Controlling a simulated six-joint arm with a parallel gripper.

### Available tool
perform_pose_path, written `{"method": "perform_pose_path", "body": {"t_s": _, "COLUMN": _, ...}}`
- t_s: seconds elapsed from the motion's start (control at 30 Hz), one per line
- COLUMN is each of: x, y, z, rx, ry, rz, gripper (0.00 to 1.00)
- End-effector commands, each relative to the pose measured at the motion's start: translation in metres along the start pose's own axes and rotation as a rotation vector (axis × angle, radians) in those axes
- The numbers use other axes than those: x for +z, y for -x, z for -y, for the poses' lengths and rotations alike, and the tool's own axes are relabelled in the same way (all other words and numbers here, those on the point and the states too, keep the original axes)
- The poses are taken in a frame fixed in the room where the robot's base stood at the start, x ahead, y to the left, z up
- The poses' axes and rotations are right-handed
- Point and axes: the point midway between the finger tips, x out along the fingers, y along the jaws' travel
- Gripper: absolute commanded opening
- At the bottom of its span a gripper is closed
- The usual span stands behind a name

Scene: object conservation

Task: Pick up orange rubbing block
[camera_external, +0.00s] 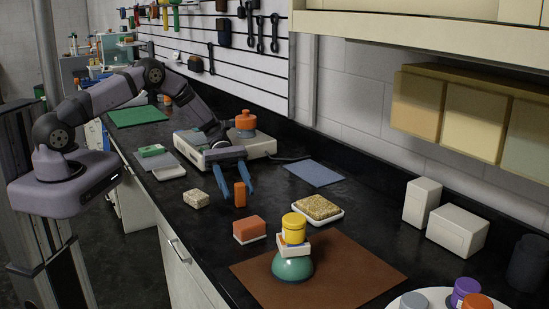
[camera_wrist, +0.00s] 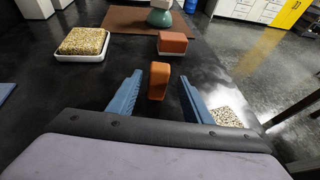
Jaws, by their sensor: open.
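An orange block (camera_external: 240,194) stands upright on the black counter. My gripper (camera_external: 236,184) is open, its two blue fingers pointing down on either side of this block. In the wrist view the same block (camera_wrist: 158,82) sits between the spread fingers of my gripper (camera_wrist: 160,77), with gaps showing on both sides. A second, redder-orange block with a white base (camera_external: 249,229) lies flat to the front right; it also shows farther out in the wrist view (camera_wrist: 172,43). I cannot tell by name which is the rubbing block.
A speckled block (camera_external: 196,199) lies left of the fingers. A granular tan slab on a white tray (camera_external: 318,209) lies to the right. A green dome, white piece and yellow jar (camera_external: 293,229) are stacked on a brown mat (camera_external: 350,270). A device with an orange knob (camera_external: 245,121) stands behind.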

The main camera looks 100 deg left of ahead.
Motion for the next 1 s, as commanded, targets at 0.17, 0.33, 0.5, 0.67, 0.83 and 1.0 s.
{"method": "perform_pose_path", "body": {"t_s": 0.17, "x": 0.001, "y": -0.01, "z": 0.0, "rx": 0.0, "ry": 0.001, "rz": 0.0, "gripper": 0.45}}
{"method": "perform_pose_path", "body": {"t_s": 0.33, "x": 0.002, "y": -0.014, "z": 0.0, "rx": -0.001, "ry": 0.0, "rz": 0.0, "gripper": 0.45}}
{"method": "perform_pose_path", "body": {"t_s": 0.5, "x": 0.004, "y": -0.031, "z": -0.001, "rx": -0.003, "ry": 0.003, "rz": 0.001, "gripper": 0.45}}
{"method": "perform_pose_path", "body": {"t_s": 0.67, "x": 0.003, "y": -0.05, "z": -0.003, "rx": -0.002, "ry": 0.001, "rz": 0.001, "gripper": 0.45}}
{"method": "perform_pose_path", "body": {"t_s": 0.83, "x": 0.001, "y": -0.061, "z": -0.003, "rx": 0.0, "ry": 0.001, "rz": 0.0, "gripper": 0.45}}
{"method": "perform_pose_path", "body": {"t_s": 1.0, "x": 0.0, "y": -0.062, "z": -0.003, "rx": 0.001, "ry": 0.0, "rz": 0.0, "gripper": 0.45}}
